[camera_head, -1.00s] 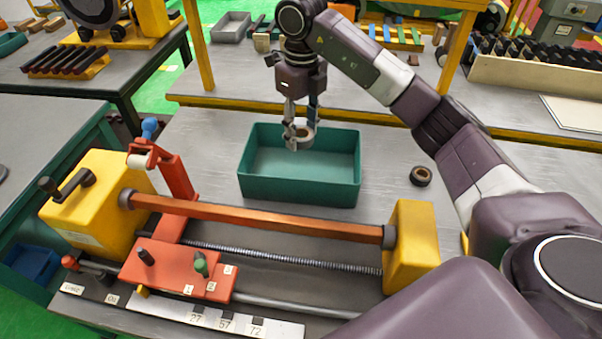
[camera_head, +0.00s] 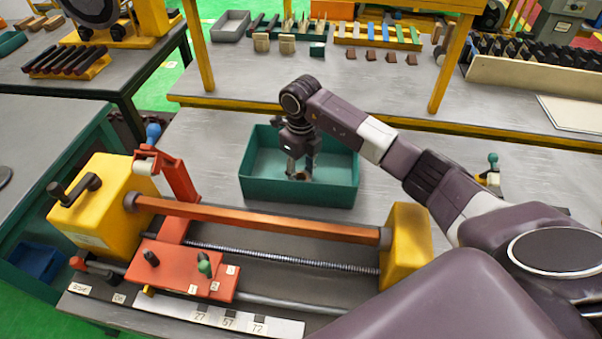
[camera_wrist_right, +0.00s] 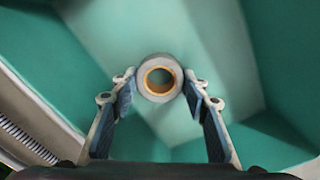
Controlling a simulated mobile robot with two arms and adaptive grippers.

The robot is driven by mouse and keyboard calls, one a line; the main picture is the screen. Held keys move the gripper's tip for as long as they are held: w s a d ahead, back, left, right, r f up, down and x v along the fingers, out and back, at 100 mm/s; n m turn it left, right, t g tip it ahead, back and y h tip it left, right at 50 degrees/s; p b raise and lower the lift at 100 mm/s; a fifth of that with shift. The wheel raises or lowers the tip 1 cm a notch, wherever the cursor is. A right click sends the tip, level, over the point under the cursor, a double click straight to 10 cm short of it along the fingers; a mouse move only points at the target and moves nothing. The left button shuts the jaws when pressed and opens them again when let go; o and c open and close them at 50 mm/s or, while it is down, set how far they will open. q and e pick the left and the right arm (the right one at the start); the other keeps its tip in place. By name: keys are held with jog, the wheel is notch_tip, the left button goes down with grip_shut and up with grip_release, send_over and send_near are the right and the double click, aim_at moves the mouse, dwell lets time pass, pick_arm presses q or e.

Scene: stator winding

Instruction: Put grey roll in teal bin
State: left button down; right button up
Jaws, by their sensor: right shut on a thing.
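The teal bin (camera_head: 262,186) stands on the table behind the orange and yellow winding machine. My right gripper (camera_head: 299,174) points down inside the bin, its fingertips below the rim. In the right wrist view, the grey roll (camera_wrist_right: 160,98) with an orange-tan inner ring sits between the fingertips of my right gripper (camera_wrist_right: 160,92), which is shut on it. The bin's teal floor and walls surround the roll in that view. Whether the roll touches the floor cannot be told. In the head view the roll is mostly hidden by the fingers. My left gripper is not in view.
The winding machine (camera_head: 260,221) fills the front of the table, close to the bin. A shelf (camera_head: 330,92) with yellow posts crosses behind the bin. A small green-knobbed item (camera_head: 492,165) stands at the right.

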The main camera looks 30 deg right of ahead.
jog(key=shift+f, duration=0.15)
jog(key=o, duration=1.1)
